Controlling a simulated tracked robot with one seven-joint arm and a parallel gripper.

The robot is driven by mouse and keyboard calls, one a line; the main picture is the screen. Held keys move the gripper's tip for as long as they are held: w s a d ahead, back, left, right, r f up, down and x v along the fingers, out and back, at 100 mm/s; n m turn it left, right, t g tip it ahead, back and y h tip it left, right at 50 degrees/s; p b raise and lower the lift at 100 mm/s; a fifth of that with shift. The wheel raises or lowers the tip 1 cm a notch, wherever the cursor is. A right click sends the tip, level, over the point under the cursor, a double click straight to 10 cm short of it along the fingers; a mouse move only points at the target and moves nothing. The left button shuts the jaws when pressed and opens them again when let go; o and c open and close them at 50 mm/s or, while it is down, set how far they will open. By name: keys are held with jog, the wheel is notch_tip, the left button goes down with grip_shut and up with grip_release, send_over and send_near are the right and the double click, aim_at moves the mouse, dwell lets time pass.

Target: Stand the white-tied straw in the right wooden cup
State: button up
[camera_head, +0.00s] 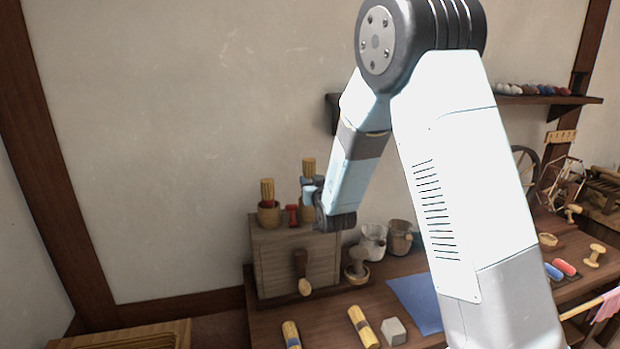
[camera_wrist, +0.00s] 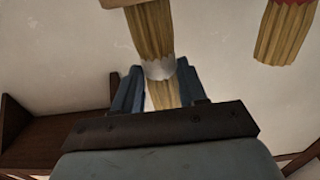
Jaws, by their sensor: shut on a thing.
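The white-tied straw (camera_head: 309,166) stands upright above the right wooden cup (camera_head: 306,215) on the wooden chest. My gripper (camera_head: 310,187) is shut on it; the wrist view shows the straw (camera_wrist: 151,32) between the fingers (camera_wrist: 158,88), its white tie just by them. At the top edge of the wrist view the straw's lower end meets a pale wooden piece, apparently the cup's rim. How deep the straw sits is hidden. The left wooden cup (camera_head: 268,214) holds a red-tied straw (camera_head: 267,189), also in the wrist view (camera_wrist: 282,35).
A red spool (camera_head: 292,216) stands between the cups. Two jars (camera_head: 373,242) are right of the chest (camera_head: 285,262). Lower on the bench lie a blue-tied straw (camera_head: 291,334), a dark-tied straw (camera_head: 362,326), a pale block (camera_head: 393,331) and a blue cloth (camera_head: 414,300).

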jog(key=shift+f, duration=1.6)
jog(key=o, duration=1.1)
jog(key=shift+s, duration=0.15)
jog(key=v, duration=1.3)
jog(key=shift+s+d, duration=0.1)
jog(key=shift+s, duration=0.1)
